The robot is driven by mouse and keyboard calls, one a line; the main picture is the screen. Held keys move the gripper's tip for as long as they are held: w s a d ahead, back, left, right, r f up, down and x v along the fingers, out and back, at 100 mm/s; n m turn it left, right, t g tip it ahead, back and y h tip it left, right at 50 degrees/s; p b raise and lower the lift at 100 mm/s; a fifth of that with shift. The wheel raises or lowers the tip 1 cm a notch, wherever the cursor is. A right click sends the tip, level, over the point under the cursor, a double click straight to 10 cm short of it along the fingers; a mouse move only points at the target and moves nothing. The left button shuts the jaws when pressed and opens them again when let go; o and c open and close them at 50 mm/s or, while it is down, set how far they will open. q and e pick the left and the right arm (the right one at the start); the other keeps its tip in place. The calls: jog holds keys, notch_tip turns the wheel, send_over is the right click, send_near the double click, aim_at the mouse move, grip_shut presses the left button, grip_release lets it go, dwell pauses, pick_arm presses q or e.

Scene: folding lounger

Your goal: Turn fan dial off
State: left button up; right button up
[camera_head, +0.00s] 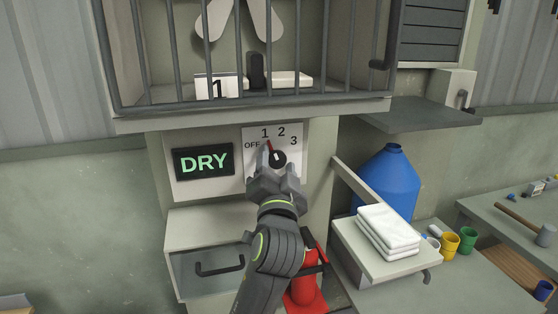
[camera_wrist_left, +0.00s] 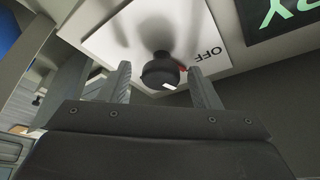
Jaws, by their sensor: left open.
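The fan dial (camera_head: 279,157) is a dark round knob on a white plate (camera_head: 249,162) marked OFF, 1, 2 and 3. Its red pointer tilts up and left, on the side of OFF and 1; the exact setting is hard to tell. My left gripper (camera_head: 275,164) is open in front of the dial and covers the lower plate. In the left wrist view the dial (camera_wrist_left: 160,70) shows between the two spread fingers, near their tips. I cannot tell whether either finger touches it. The right gripper is not in view.
A green-lit DRY display (camera_head: 204,161) is left of the dial. A barred cage (camera_head: 240,60) with a protruding ledge is above. A drawer (camera_head: 215,262) is below left. Folded white towels (camera_head: 388,230), a blue container (camera_head: 388,180) and a red object (camera_head: 306,290) are to the right and below.

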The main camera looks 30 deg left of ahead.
pick_arm(q)
jog(key=shift+s+d, duration=0.1)
jog(key=shift+s, duration=0.05)
jog(key=c, duration=1)
jog(key=shift+f+n+y+b, duration=0.2)
jog(key=shift+n+y+b, duration=0.1)
jog(key=shift+n+b, duration=0.55)
jog(key=n+g+y+b, duration=0.1)
jog(key=n+b, duration=0.2)
jog(key=n+g+y+b, duration=0.1)
jog(key=n+y+b, duration=0.1)
jog(key=n+b, duration=0.1)
jog(key=shift+w+d+f+n, duration=0.1)
jog(key=shift+w+n, duration=0.1)
jog(key=shift+n, duration=0.35)
jog(key=shift+n+g+y+b, duration=0.4)
jog(key=shift+n+y+b, duration=0.2)
jog(key=shift+n+b, duration=0.45)
jog(key=shift+r+n, duration=0.2)
jog(key=shift+n, duration=0.15)
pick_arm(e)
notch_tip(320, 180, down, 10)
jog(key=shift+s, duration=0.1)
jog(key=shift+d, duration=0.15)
